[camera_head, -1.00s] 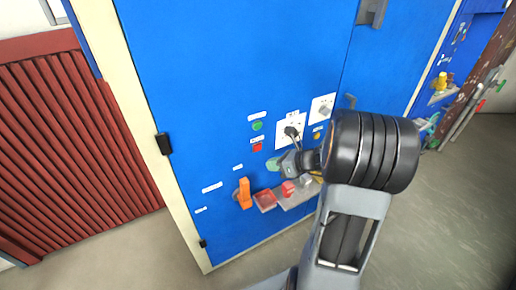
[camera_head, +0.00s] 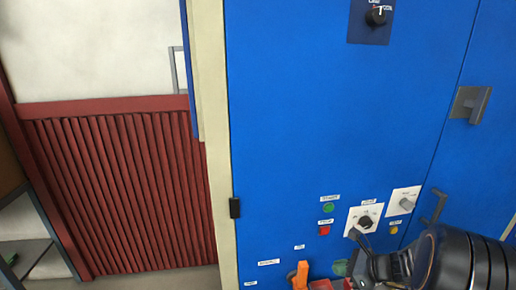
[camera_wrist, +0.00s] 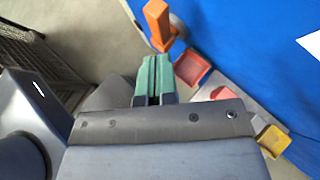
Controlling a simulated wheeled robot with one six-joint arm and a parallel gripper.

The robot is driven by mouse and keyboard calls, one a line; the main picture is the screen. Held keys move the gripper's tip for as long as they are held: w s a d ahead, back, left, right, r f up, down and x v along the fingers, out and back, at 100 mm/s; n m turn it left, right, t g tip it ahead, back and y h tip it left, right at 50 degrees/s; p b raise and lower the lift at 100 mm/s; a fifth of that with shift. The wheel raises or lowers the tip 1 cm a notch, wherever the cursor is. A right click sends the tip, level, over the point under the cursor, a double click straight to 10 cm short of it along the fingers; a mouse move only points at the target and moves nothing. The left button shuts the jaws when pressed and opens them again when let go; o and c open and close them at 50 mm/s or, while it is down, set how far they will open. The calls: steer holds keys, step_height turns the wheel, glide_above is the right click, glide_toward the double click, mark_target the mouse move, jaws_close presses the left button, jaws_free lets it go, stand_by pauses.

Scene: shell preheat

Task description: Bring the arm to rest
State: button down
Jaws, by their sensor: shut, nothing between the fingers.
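My gripper (camera_wrist: 153,82) shows in the wrist view with its two green fingers pressed together and nothing between them. It points toward the lower front of the blue cabinet (camera_head: 320,110), near an orange handle (camera_wrist: 160,25) and a red tray (camera_wrist: 192,68). In the head view my arm enters at the lower right. My gripper (camera_head: 347,272) shows there as a small green part at the bottom edge, beside the orange handle (camera_head: 300,275) and in front of the cabinet.
The cabinet front carries a white dial plate (camera_head: 364,219), a green button (camera_head: 328,208), a red button (camera_head: 325,230), a black knob (camera_head: 377,16) and a grey latch (camera_head: 470,103). A yellow tray (camera_wrist: 273,140) is at the wrist view's right. A red slatted panel (camera_head: 120,190) stands left.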

steer(key=s+a+r+n+g+h+p, duration=0.3)
steer(key=s+n+g, duration=0.4)
steer(key=n, duration=0.7)
steer(key=s+a+r+n+t+h+p, duration=0.1)
steer(key=s+a+r+n+h, duration=0.1)
steer(key=r+n, duration=0.3)
steer(key=s+a+r+n+t+h+p, duration=0.1)
steer(key=s+a+r+n+t+h, duration=0.1)
steer(key=a+r+n, duration=0.3)
steer(key=shift+s+r+n+t+h, duration=0.35)
steer(key=shift+n+h, duration=0.25)
steer(key=shift+n, duration=0.2)
